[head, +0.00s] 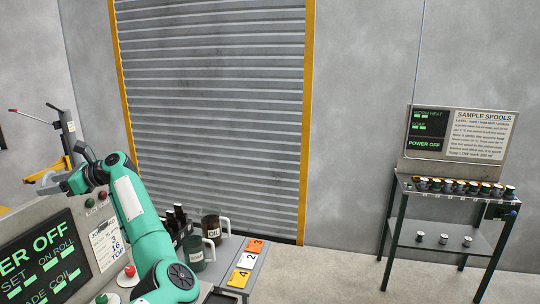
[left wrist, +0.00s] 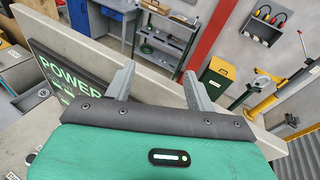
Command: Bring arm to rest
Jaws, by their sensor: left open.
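My left arm (head: 142,235) is teal and rises from the bottom of the head view, bent toward the upper left. My left gripper (head: 75,180) is at the top edge of the grey control panel, at the far left. In the left wrist view the two grey fingers of my left gripper (left wrist: 160,88) are spread apart with nothing between them. The panel's dark screen (head: 40,258) reads "POWER OFF" in green. My right gripper is not in view.
Beside the arm, a low table (head: 226,262) holds mugs (head: 212,229), dark bottles and orange and yellow number cards (head: 246,260). A spool stand (head: 450,190) with a sample sign is at the right. A red button (head: 129,271) is on the panel. Open floor lies between table and stand.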

